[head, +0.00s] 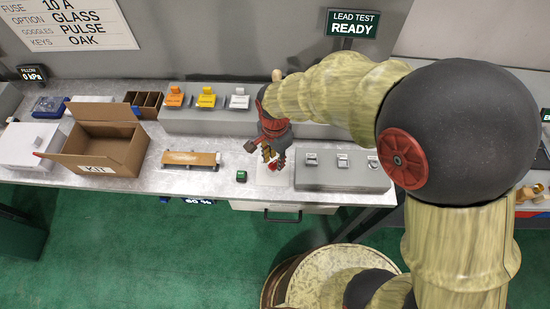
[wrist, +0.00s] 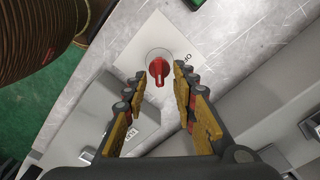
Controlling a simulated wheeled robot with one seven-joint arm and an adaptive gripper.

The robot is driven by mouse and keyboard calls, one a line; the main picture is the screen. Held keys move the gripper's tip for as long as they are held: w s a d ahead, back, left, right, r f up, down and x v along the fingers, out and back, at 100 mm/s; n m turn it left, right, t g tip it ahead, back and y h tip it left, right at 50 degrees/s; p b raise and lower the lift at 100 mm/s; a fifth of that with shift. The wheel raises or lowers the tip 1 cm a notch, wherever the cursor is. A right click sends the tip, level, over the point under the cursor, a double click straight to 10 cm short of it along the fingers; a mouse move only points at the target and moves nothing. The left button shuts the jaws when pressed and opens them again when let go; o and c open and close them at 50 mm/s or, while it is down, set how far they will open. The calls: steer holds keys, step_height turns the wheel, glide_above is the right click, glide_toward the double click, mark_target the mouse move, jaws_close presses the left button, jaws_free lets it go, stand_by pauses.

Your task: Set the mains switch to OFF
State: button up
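The mains switch is a red rotary knob (wrist: 159,72) on a grey round base, set in a white plate (wrist: 165,45) on the bench. In the wrist view the knob's ridge runs roughly up and down the picture. Dark lettering on the plate shows near its right edge, part of it hidden by a finger. My gripper (wrist: 160,75) is over the plate with its two fingers apart, one on each side of the knob; I cannot tell whether they touch it. In the head view my gripper (head: 271,156) points down over the plate (head: 272,177) and hides most of the knob.
A grey panel with several small silver fittings (head: 342,161) stands right of the plate. A small dark green-topped device (head: 241,176) lies to the left. Behind is a grey block (head: 200,120) with orange, yellow and white parts. An open KIT box (head: 100,140) stands further left.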

steer(key=shift+c, duration=0.6)
jaws_close()
steer(key=n+p, duration=0.2)
steer(key=n, duration=0.2)
steer(key=shift+w+a+r, duration=0.1)
steer(key=shift+a, duration=0.05)
steer(key=n+p, duration=0.1)
steer(key=n, duration=0.2)
steer(key=shift+a+n, duration=0.1)
steer(key=shift+n, duration=0.2)
steer(key=n+p, duration=0.1)
steer(key=n, duration=0.4)
steer(key=shift+a+p, duration=0.2)
steer(key=shift+p, duration=0.15)
steer(key=n+p, duration=0.1)
steer(key=n, duration=0.4)
steer(key=shift+a, duration=0.15)
steer(key=shift+n, duration=0.3)
